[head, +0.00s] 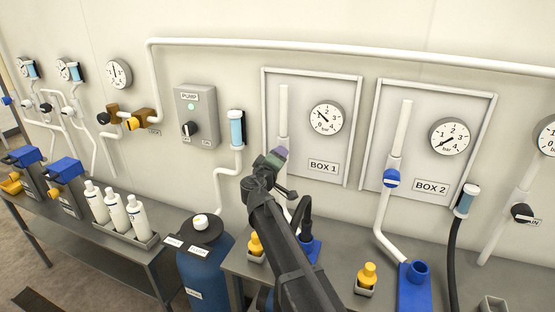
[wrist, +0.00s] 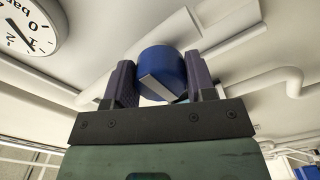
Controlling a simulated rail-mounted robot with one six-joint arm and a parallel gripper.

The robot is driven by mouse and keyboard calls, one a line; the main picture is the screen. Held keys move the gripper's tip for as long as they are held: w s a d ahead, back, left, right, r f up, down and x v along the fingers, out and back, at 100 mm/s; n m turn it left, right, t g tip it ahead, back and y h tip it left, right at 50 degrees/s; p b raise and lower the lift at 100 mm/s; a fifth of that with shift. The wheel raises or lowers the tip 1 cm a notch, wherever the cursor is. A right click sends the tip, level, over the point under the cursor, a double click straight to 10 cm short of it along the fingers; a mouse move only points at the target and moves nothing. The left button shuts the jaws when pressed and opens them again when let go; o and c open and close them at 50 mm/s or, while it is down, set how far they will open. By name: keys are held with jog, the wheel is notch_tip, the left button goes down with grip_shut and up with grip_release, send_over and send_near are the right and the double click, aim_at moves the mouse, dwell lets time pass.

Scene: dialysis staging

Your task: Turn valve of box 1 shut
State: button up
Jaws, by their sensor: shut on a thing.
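The box 1 panel (head: 300,90) is on the wall, with a BOX 1 label (head: 322,168), a round gauge (head: 326,119) and a white vertical pipe (head: 284,110). In the head view my gripper (head: 276,158) is at this pipe and hides the valve. In the wrist view the blue valve knob (wrist: 165,68), with a pale diagonal bar on its face, sits between the two fingers of my gripper (wrist: 160,82). The fingers are shut on its sides. Part of the gauge (wrist: 28,25) shows at the upper left.
The box 2 panel (head: 430,105) is to the right, with its own blue valve (head: 391,179) and gauge (head: 451,136). The pump box (head: 196,115) is to the left. Below are a blue tank (head: 205,260) and yellow-capped bottles (head: 368,275) on the bench.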

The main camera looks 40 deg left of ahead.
dwell(0.3)
jog(key=o, duration=0.9)
jog(key=shift+s, duration=0.15)
jog(key=v, duration=1)
jog(key=shift+s+d, duration=0.1)
jog(key=shift+s, duration=0.2)
